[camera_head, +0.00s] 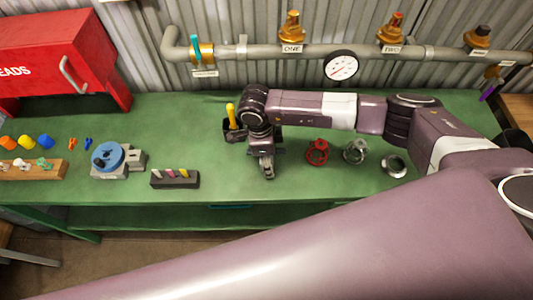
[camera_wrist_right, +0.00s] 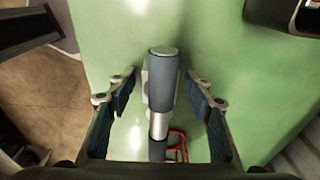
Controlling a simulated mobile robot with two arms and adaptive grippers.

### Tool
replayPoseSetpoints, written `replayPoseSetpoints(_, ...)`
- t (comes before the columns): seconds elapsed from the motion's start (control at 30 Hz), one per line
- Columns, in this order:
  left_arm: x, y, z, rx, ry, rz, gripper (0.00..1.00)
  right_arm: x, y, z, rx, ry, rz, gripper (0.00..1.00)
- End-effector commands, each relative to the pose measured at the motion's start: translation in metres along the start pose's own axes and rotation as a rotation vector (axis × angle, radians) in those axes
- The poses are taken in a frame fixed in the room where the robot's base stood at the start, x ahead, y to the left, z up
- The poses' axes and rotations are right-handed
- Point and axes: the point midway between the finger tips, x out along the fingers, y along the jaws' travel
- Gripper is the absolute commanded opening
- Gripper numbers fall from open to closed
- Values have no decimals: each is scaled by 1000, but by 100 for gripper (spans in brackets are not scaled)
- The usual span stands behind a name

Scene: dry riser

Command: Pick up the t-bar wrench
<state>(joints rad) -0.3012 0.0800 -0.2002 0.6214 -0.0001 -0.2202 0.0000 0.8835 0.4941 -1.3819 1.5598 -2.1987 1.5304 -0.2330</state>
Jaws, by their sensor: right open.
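The T-bar wrench appears to be the bar in the right wrist view (camera_wrist_right: 163,82), with a dark grey-blue end and a bright metal middle. Its lower part runs out of the picture at the bottom. My right gripper (camera_wrist_right: 160,92) is open, with one padded finger on each side of the bar and a visible gap to each. In the head view my right gripper (camera_head: 267,172) points down over the middle of the green bench. The wrench cannot be made out there, hidden by the gripper and arm. My left gripper is not in view.
The green bench (camera_head: 230,190) holds a black block with coloured pieces (camera_head: 175,180), a blue round fixture (camera_head: 108,156), a red fitting (camera_head: 317,151) and two grey metal fittings (camera_head: 355,151). A yellow-handled tool (camera_head: 231,115) stands close behind my right gripper. Pipes (camera_head: 270,52) run along the wall.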

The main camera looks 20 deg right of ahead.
Motion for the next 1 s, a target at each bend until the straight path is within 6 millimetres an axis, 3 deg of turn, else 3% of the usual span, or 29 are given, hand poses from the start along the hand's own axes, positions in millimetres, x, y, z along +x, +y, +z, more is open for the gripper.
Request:
replayPoseSetpoints(0.1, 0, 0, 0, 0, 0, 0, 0, 0, 0, 0, 0, 0, 0, 45)
replayPoseSetpoints(0.5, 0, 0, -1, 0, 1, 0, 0, 0, 0, 0, 1, 1, 1, 1)
replayPoseSetpoints(1.0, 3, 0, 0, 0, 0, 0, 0, -6, -1, -1, 1, 0, 0, 0)
